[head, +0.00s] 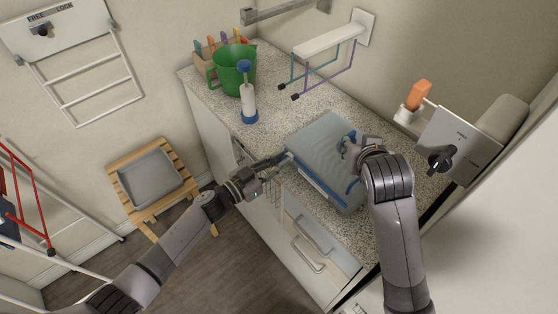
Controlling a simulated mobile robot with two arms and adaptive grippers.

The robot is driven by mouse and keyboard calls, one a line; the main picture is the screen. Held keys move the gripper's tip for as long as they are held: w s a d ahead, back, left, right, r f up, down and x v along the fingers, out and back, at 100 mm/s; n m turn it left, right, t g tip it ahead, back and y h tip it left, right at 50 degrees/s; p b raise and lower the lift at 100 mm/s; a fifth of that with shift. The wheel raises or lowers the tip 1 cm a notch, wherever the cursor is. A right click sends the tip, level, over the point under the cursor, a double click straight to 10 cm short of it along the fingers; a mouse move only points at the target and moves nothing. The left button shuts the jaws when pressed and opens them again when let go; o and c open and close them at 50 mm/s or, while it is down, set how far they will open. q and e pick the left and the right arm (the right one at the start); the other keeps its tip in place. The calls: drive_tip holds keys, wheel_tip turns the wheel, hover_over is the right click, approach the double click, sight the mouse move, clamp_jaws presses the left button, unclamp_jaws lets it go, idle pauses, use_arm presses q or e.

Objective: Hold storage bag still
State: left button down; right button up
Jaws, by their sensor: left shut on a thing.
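The storage bag (322,150) is a flat, pale blue bag with darker blue edging. It lies on the speckled counter (282,118) near the front edge. My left gripper (284,158) comes in from the left and is shut on the left edge of the storage bag. My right gripper (352,148) is at the bag's right side, over or against it. Its fingers are small and partly covered by my wrist, so I cannot tell whether they are open or touching the bag. My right arm hides the bag's right corner.
A green jug (232,70), a white and blue bottle-like item (248,103) and a box with colored items (209,53) stand at the counter's back left. A wall rack (325,42) hangs behind. An orange-topped item (417,97) is at right. A wooden stool (143,203) holds a grey tray (150,177).

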use_arm(q)
drive_tip(key=c, duration=1.6)
unclamp_jaws()
drive_tip(key=shift+o, duration=0.4)
drive_tip(key=o, duration=0.5)
drive_tip(key=shift+s+a, duration=0.1)
drive_tip(key=p+v, duration=0.1)
drive_tip(key=v, duration=0.2)
drive_tip(key=r+p+v, duration=0.1)
drive_tip(key=p+v, duration=0.1)
drive_tip(key=shift+s+a+r, duration=0.1)
drive_tip(key=shift+s+a, duration=0.15)
